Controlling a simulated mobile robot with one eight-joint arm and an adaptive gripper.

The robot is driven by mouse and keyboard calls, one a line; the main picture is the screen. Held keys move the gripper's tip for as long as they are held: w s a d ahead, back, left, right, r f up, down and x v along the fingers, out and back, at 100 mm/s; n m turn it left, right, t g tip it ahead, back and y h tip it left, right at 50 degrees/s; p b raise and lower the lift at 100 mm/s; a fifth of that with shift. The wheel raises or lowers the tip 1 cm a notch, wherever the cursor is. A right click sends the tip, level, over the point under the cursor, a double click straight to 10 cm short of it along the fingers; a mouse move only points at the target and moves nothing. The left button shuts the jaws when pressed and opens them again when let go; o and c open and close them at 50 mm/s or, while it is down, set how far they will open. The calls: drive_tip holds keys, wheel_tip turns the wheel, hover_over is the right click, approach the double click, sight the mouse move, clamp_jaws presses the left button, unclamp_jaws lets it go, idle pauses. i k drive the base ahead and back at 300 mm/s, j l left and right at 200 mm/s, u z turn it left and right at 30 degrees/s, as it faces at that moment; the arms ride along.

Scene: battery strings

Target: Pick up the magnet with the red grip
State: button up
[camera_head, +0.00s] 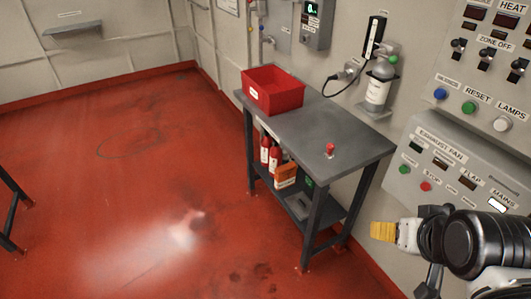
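A small object with a red grip (330,149), which looks like the magnet, stands on the bare grey top of the workbench (350,140), right of the red bin. My arm reaches in at the lower right edge, in front of and to the right of the bench. My gripper (428,245) shows there only in part, as black and white pieces with a yellow end piece (383,231) pointing left. It is well apart from the red-gripped object. Its fingers are not clear, so whether it is open or shut cannot be told.
A red bin (273,92) stands on the bench's left end. Red bottles (270,157) and an orange box (286,175) sit on the lower shelf. A grey cylinder (376,92) and control panels (455,165) line the wall behind.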

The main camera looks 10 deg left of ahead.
sight(329, 154)
drive_tip(key=u, duration=0.2)
drive_tip(key=i+l+u, duration=0.35)
drive_tip(key=i+l, duration=0.75)
drive_tip(key=i, duration=0.15)
